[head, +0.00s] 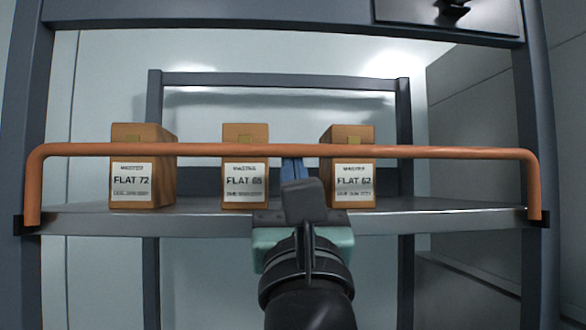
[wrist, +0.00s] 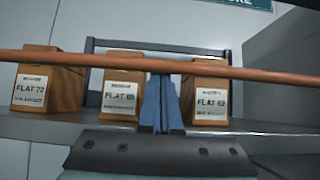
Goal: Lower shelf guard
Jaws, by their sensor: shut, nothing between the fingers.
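The shelf guard is an orange bar (head: 200,150) with bent ends. It runs level across the front of the shelf, raised above the shelf edge, with its ends at dark brackets (head: 538,219) on the posts. It also crosses the wrist view (wrist: 110,61). My gripper (head: 292,165) is at the middle of the bar, slightly right of centre. Its blue fingers (wrist: 160,82) are shut with nothing between them, and their tips appear just under the bar. I cannot tell whether they touch it.
Three brown boxes stand on the grey shelf (head: 80,217) behind the bar: FLAT 72 (head: 131,180), FLAT 65 (head: 245,183) and FLAT 62 (head: 353,181). My fingers line up with the gap between the right two. Dark posts (head: 528,120) flank the shelf.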

